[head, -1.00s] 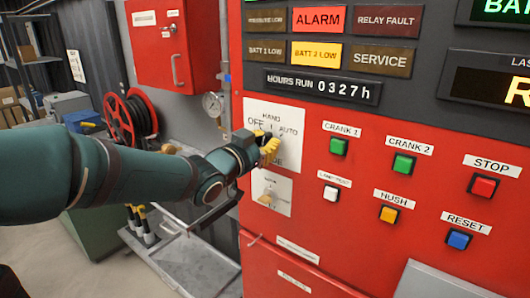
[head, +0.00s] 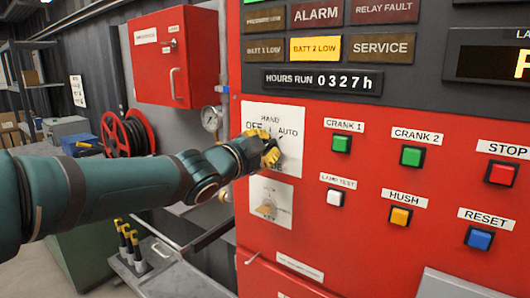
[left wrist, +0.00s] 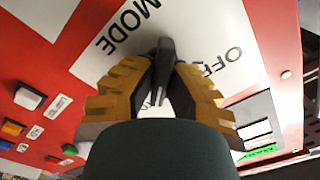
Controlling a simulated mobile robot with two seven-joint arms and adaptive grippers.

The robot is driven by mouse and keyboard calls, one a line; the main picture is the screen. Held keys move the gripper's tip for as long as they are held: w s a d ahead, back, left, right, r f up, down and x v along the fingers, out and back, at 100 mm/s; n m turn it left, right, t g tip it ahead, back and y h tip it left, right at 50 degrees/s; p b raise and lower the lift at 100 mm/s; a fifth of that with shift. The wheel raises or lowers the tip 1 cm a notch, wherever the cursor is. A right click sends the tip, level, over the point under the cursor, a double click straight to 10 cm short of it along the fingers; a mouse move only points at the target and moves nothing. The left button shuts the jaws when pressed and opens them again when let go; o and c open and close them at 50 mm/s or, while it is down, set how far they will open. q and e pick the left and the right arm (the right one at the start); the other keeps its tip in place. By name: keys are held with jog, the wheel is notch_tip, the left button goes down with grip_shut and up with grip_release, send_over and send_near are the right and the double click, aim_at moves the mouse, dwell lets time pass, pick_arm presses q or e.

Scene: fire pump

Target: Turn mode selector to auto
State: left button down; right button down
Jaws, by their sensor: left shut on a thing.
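The mode selector's white plate (head: 286,115) is on the red panel, with HAND at the top, OFF at the left and AUTO at the right. My left gripper (head: 268,150) is in front of it and hides the knob in the head view. In the left wrist view, the dark selector knob (left wrist: 163,68) stands between the yellow fingers of my left gripper (left wrist: 160,82), which is shut on it. MODE and OFF are readable beside the knob there. I cannot tell which label the knob points to. My right gripper is not in view.
A second white plate with a smaller selector (head: 268,207) sits just below. The green CRANK 1 button (head: 341,143) and white LAMP TEST button (head: 334,198) are to the right. A pressure gauge (head: 211,118) and red hose reel (head: 129,133) are at the left.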

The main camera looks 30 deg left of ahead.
pick_arm(q)
jog(key=shift+r, duration=0.1)
dwell(0.3)
jog(key=c, duration=1)
grip_release()
jog(key=s, duration=1.2)
jog(key=shift+a, duration=0.45)
